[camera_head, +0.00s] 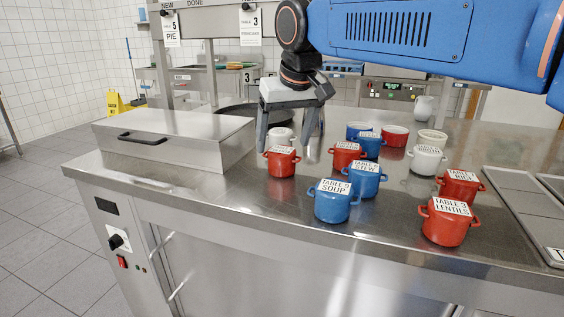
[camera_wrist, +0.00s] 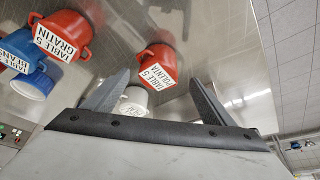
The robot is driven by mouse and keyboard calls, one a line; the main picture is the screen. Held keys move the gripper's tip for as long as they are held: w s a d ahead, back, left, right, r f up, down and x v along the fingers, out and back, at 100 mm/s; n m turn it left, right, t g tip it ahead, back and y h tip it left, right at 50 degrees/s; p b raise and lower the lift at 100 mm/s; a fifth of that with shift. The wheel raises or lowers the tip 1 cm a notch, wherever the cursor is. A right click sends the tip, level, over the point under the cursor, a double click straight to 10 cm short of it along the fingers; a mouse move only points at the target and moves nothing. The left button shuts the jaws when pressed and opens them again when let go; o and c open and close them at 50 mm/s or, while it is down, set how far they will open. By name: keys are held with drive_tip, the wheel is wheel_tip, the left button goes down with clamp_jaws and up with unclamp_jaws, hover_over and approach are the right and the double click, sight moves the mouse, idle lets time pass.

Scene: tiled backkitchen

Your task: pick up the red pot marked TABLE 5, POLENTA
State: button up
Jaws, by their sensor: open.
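The red pot marked TABLE 5, POLENTA (camera_wrist: 160,57) is in the upper middle of the wrist view, its label facing up. It lies just beyond and between my fingertips (camera_wrist: 159,78). In the head view a red pot (camera_head: 281,165) in the matching place stands on the steel counter, its label too small to read there. My gripper (camera_head: 284,140) is open and empty, pointing down above and slightly behind that pot. No contact with the pot can be seen.
A white pot (camera_head: 281,137) stands close behind it, also between the fingers in the wrist view (camera_wrist: 134,101). A red GRATIN pot (camera_head: 346,160) and several blue pots are to the right. A steel box (camera_head: 175,140) is left. The counter in front is clear.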

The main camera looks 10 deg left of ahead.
sight(283, 151)
drive_tip(key=shift+d+x, duration=0.1)
drive_tip(key=shift+x, duration=1.7)
drive_tip(key=shift+d+x, duration=0.15)
drive_tip(key=shift+x, duration=1.6)
drive_tip(key=shift+f, duration=0.1)
drive_tip(key=shift+c, duration=0.7)
drive_tip(key=c, duration=1.2)
